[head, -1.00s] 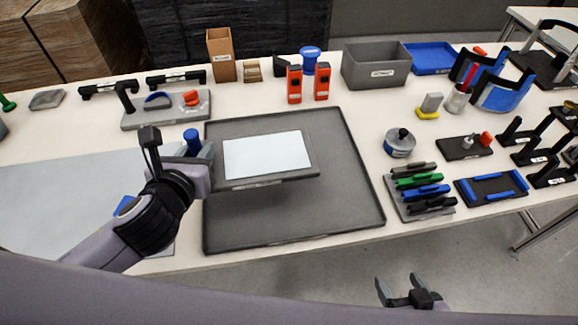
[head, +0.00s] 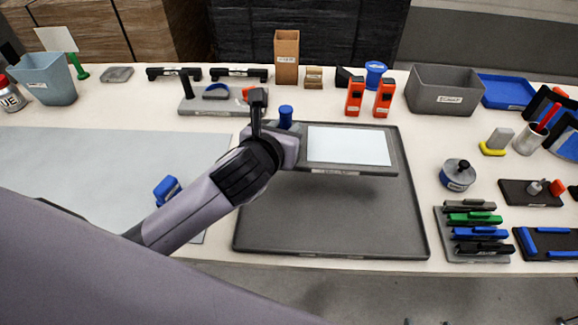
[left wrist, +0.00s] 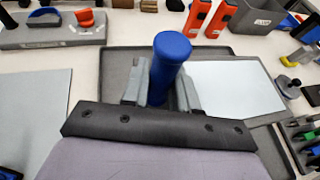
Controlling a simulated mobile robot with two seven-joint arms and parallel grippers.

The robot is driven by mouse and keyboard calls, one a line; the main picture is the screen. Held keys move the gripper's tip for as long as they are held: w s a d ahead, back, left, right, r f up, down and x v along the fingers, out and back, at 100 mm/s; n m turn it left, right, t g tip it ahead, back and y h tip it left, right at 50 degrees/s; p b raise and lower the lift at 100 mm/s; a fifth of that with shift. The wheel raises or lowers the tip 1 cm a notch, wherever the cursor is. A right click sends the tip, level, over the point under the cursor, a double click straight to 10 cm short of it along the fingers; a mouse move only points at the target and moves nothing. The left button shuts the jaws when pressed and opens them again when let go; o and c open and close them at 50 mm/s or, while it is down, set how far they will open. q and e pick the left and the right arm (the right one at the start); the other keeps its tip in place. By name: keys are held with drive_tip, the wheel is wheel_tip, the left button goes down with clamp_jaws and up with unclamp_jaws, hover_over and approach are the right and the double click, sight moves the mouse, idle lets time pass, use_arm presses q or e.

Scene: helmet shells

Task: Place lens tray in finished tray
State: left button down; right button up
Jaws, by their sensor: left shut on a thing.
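My left gripper (head: 287,140) is shut on a blue upright handle (left wrist: 168,68) at the left side of the lens tray. The lens tray (head: 396,160) is a flat dark grey tray with a pale sheet on top. It also shows in the left wrist view (left wrist: 278,115). It is held roughly level over the back right part of the finished tray (head: 330,225), the large dark grey tray with a low rim. The exact gap beneath is hard to tell. Two tips of my right gripper (head: 426,321) barely show, apart, at the bottom edge.
Red-orange blocks (head: 384,98) and a grey bin (head: 445,92) stand behind the finished tray. A round grey pot (head: 458,175) and a rack of coloured clips (head: 473,232) are to its right. A grey mat (head: 90,170) lies left. The finished tray's front is clear.

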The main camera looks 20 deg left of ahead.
use_arm(q)
wheel_tip(320, 180, down, 9)
drive_tip(key=shift+f+b, duration=0.2)
drive_tip(key=shift+b, duration=0.7)
drive_tip(key=c, duration=0.9)
unclamp_jaws()
drive_tip(key=shift+o, duration=0.2)
drive_tip(key=p+v, duration=0.1)
drive_tip(key=v, duration=1.1)
drive_tip(key=shift+s, duration=0.1)
